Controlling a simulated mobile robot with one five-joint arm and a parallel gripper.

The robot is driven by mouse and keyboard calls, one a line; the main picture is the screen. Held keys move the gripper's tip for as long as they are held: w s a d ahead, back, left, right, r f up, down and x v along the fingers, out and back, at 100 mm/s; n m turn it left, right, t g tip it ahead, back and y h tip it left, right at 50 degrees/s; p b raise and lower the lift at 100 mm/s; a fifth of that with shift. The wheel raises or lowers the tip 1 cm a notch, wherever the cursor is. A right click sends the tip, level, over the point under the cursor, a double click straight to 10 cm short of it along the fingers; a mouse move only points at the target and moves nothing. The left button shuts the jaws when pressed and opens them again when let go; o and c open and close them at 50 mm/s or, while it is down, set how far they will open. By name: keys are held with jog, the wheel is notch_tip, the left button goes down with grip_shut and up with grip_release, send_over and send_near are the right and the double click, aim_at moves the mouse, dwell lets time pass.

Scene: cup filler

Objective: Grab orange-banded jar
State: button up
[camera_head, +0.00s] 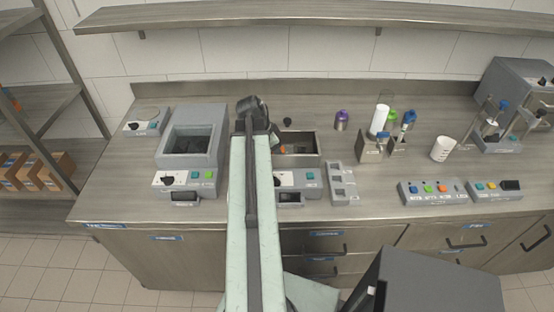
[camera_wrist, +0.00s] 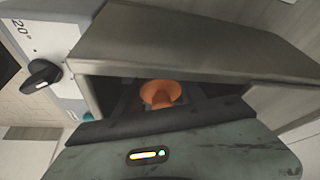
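An orange round piece (camera_wrist: 160,93), likely the orange-banded jar, sits down inside a metal-walled well (camera_wrist: 190,45) in the wrist view; the rest of its body is hidden. In the head view a small orange patch (camera_head: 282,148) shows inside the open metal basin (camera_head: 303,160), just right of my arm. My arm reaches forward over the counter, with its dark wrist (camera_head: 254,112) at the basin's left side. My gripper's fingers are hidden in the head view. In the wrist view dark shapes flank the orange piece, but I cannot tell whether the fingers are open or touching it.
A grey box unit (camera_head: 190,140) stands close left of my arm. A grey slotted rack (camera_head: 342,184) is right of the basin. A bottle holder (camera_head: 372,150), a white cup (camera_head: 443,149) and button panels (camera_head: 432,191) stand further right. A shelf (camera_head: 310,14) runs above.

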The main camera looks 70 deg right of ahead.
grip_shut()
jog(key=shift+r, duration=0.15)
